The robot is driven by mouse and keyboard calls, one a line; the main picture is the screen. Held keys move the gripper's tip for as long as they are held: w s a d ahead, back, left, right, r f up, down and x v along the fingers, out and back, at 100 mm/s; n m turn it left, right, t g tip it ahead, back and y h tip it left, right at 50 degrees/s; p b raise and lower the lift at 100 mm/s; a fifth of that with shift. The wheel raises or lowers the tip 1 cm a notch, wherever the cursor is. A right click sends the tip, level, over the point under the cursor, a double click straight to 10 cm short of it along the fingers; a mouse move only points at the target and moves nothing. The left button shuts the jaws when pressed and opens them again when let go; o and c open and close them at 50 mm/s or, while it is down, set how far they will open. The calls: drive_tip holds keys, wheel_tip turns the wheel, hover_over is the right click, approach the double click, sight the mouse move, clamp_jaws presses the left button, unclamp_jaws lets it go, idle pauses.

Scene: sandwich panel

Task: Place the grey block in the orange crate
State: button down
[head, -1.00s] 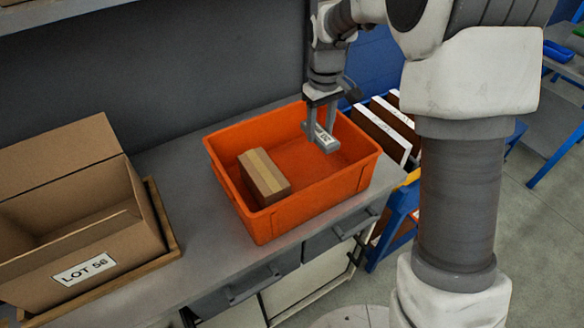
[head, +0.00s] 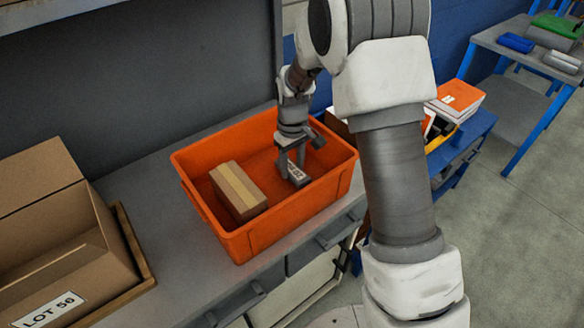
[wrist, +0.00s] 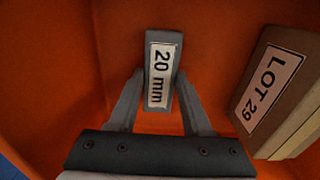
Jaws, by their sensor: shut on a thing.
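The orange crate (head: 237,243) stands on the grey bench, and its inside fills most of the wrist view (wrist: 120,35). My gripper (head: 291,172) is inside the crate, toward its right side. In the wrist view my gripper (wrist: 160,95) is shut on the grey block (wrist: 162,42), with one finger on each side. The block bears a white label reading "20 mm". It also shows in the head view (head: 299,179), low between the fingers. I cannot tell whether it touches the crate floor.
A taped brown carton (head: 238,193), labelled LOT 29 in the wrist view (wrist: 276,90), lies in the crate left of my gripper. An open LOT 56 box (head: 70,255) stands on a tray at left.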

drive_tip(key=shift+f, duration=0.55)
drive_tip(key=shift+f, duration=0.2)
drive_tip(key=shift+c, duration=1.7)
unclamp_jaws()
drive_tip(key=shift+r, duration=0.1)
drive_tip(key=shift+r, duration=0.1)
